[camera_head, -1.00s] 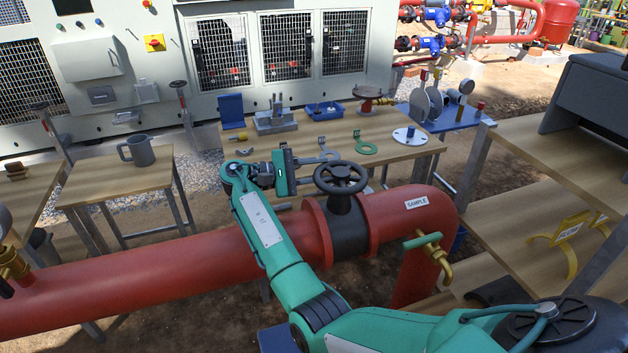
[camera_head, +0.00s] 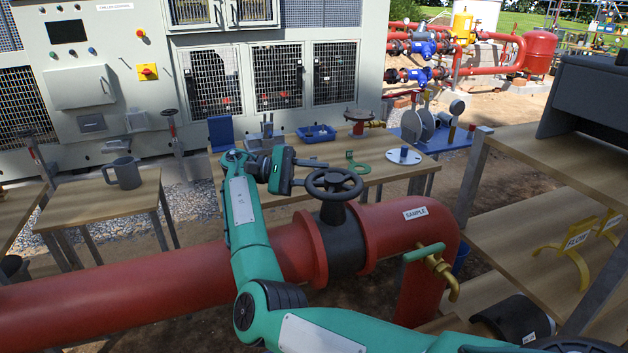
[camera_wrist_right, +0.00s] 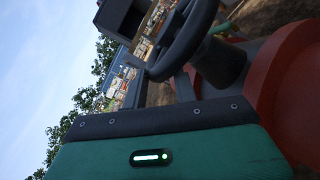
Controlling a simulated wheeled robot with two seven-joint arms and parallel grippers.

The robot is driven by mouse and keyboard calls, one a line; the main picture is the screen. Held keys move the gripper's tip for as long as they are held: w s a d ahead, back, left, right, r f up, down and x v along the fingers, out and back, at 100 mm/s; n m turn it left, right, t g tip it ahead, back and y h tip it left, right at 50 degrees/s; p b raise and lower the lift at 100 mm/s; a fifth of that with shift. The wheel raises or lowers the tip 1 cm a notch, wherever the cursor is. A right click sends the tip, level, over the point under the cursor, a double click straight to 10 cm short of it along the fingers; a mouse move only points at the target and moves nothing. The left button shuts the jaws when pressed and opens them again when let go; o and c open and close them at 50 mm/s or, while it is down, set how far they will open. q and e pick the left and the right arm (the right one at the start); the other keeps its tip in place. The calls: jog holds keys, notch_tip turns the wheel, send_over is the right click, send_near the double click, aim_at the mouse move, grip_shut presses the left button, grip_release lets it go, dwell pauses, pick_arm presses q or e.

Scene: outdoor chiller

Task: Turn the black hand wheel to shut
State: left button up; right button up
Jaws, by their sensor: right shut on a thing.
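The black hand wheel (camera_head: 334,182) sits on a dark valve body (camera_head: 342,245) set in the thick red pipe (camera_head: 190,268). My right gripper (camera_head: 305,183) comes in from the left of the wheel and is shut on the left part of its rim. In the right wrist view the wheel (camera_wrist_right: 190,38) stands just beyond the green gripper housing, and the finger (camera_wrist_right: 184,86) meets its rim. The exact grip between the fingertips is partly hidden. My left gripper is not in view.
A green-handled brass tap (camera_head: 430,262) is on the pipe's right bend, below a SAMPLE label. Behind the wheel stands a wooden table (camera_head: 395,172) with tools and flanges. A small table with a grey mug (camera_head: 123,173) is at left. Wooden shelves (camera_head: 545,150) stand at right.

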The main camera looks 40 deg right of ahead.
dwell(0.3)
jog(key=o, duration=1)
jog(key=shift+s+r, duration=0.1)
jog(key=shift+s, duration=0.05)
jog(key=shift+c, duration=0.2)
